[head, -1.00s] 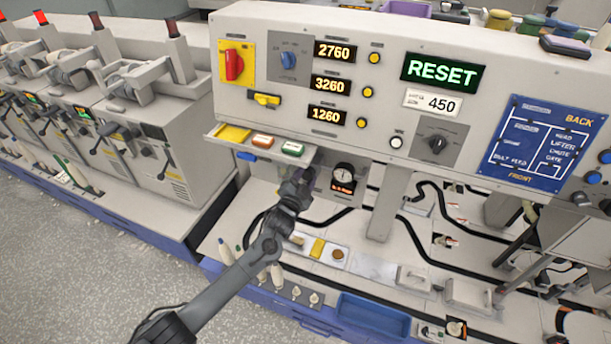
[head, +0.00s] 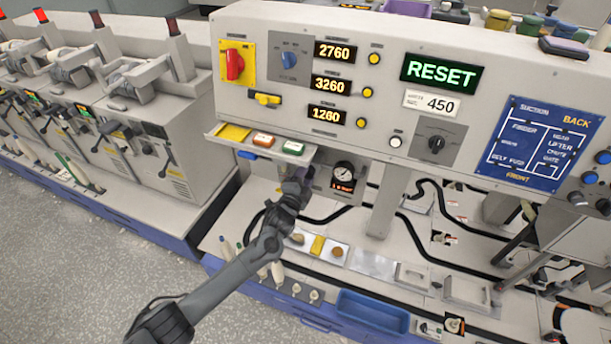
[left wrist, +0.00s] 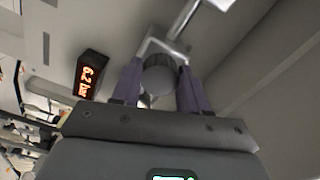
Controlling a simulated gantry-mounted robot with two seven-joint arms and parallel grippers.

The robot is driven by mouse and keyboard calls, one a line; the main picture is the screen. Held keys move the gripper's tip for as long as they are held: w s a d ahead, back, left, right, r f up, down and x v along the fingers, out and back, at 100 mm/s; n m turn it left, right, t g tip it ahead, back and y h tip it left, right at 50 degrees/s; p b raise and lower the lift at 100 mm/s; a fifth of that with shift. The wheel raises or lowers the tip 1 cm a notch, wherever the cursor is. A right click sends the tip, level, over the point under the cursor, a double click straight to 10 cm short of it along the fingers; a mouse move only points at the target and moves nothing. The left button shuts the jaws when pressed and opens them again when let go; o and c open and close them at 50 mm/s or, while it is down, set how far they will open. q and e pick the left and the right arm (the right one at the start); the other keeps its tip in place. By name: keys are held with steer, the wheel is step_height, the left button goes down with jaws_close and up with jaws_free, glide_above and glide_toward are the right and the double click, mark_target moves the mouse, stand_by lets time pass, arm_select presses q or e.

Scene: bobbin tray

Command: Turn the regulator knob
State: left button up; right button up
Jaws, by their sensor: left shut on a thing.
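The regulator knob (left wrist: 160,76) is a round grey knob seen in the left wrist view, between the two purple fingers of my left gripper (left wrist: 160,88). The fingers are shut on its sides. In the head view my left gripper (head: 301,180) reaches in below the small button shelf and hides the knob. In the left wrist view this display (left wrist: 88,76) reads 6.2 bar. My right gripper is not in view.
The button shelf (head: 262,143) juts out just above my left gripper. A grey post (head: 385,205) stands to the right of the gauge. Black hoses (head: 330,217) and a blue tray (head: 372,312) lie lower down. The control panel (head: 300,150) rises above.

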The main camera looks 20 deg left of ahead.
arm_select(q)
steer(key=o, duration=1.1)
steer(key=shift+c, duration=0.2)
steer(key=s+p, duration=0.2)
steer(key=s, duration=0.9)
steer(key=shift+a+p, duration=0.2)
steer(key=shift+p, duration=0.1)
